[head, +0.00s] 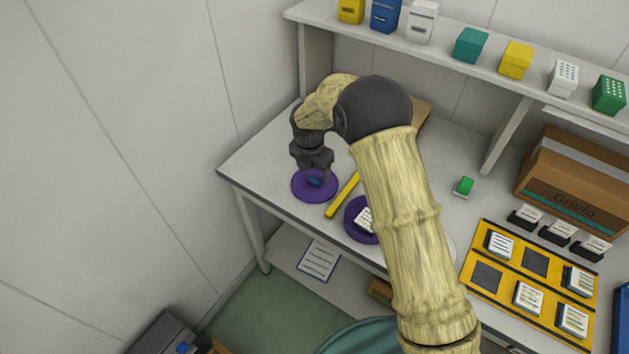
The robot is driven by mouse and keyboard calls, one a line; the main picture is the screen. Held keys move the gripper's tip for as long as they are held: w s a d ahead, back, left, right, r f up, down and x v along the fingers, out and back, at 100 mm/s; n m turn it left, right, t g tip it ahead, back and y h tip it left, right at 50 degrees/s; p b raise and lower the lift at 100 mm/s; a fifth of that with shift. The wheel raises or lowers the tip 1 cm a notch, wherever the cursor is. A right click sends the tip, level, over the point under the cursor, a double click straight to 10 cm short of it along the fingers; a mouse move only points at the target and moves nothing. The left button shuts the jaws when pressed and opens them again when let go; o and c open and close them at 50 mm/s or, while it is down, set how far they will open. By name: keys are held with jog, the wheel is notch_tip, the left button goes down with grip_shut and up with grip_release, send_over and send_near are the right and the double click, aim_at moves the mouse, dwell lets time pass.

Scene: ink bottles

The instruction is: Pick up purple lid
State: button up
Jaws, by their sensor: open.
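A round purple lid (301,191) lies flat near the left end of the white table. A small dark blue piece shows at its middle, between or just under my fingers. My gripper (316,179) points down over the lid, open, with its fingertips close to that middle piece. I cannot tell whether they touch it. A second round purple thing (353,228), like a dish with a white label or card in it, stands to the right, partly hidden by my arm.
A yellow bar (343,195) lies between the two purple things. A yellow tray (510,290) with several labelled blocks, a cardboard box (570,180) and a green item (464,186) are to the right. A shelf with several coloured boxes runs along the back.

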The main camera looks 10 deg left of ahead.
aim_at(315, 181)
jog(key=shift+w+d+f, duration=0.1)
jog(key=shift+w+f, duration=0.05)
jog(key=shift+f, duration=0.45)
jog(key=shift+w+f, duration=0.1)
jog(key=shift+f, duration=0.5)
jog(key=shift+s, duration=0.1)
jog(key=shift+c, duration=0.4)
jog(key=c, duration=1)
